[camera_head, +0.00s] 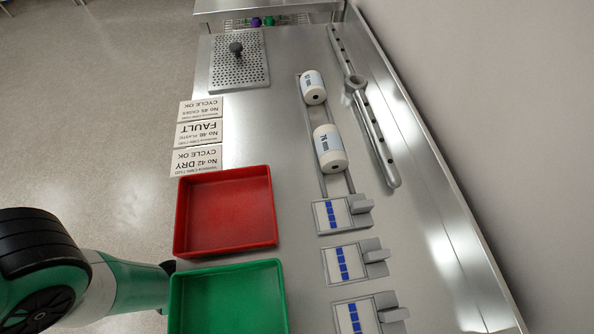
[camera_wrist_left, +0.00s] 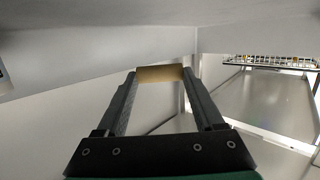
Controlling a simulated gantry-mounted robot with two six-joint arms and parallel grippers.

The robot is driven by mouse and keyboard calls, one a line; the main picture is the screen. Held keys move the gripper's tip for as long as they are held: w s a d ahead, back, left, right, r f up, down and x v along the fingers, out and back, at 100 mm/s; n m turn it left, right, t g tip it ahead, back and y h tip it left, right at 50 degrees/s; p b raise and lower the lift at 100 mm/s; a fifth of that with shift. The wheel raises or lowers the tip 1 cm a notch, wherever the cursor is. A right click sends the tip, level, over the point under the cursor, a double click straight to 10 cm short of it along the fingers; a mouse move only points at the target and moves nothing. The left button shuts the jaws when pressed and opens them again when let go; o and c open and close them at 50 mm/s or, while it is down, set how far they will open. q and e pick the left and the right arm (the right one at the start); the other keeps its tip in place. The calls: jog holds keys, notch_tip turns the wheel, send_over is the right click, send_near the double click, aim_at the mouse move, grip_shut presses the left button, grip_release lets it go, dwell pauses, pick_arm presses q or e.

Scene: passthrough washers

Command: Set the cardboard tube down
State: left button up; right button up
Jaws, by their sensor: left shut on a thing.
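My left gripper (camera_wrist_left: 160,80) is shut on the cardboard tube (camera_wrist_left: 160,73) in the left wrist view. The tube is a plain tan piece between the two fingertips; only part of it shows. In the head view my left arm comes in from the lower left and ends at the green tray's left side. Its gripper and the tube are hidden there. My right gripper is in neither view.
On the steel bench are a red tray (camera_head: 183,218), a green tray (camera_head: 177,300), white rollers (camera_head: 329,150) on a rail, several blue-striped blocks (camera_head: 343,264), sign cards (camera_head: 199,133) and a perforated plate (camera_head: 240,70). A wire rack (camera_wrist_left: 270,62) shows in the wrist view.

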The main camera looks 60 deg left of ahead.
pick_arm(q)
jog(key=shift+f+b, duration=0.6)
jog(key=shift+b, duration=0.05)
jog(key=o, duration=1.3)
jog(key=shift+r, duration=0.25)
jog(key=shift+s+d+r+p, duration=0.3)
jog(key=shift+s+r+p, duration=0.15)
jog(key=shift+s+p, duration=0.15)
jog(key=shift+s+d+r+p, duration=0.25)
jog(key=shift+s+r+p, duration=0.15)
jog(key=shift+s+p, duration=0.15)
jog(key=v, duration=0.4)
jog(key=shift+s+d+f, duration=0.1)
jog(key=shift+s+d, duration=0.05)
jog(key=shift+s, duration=0.1)
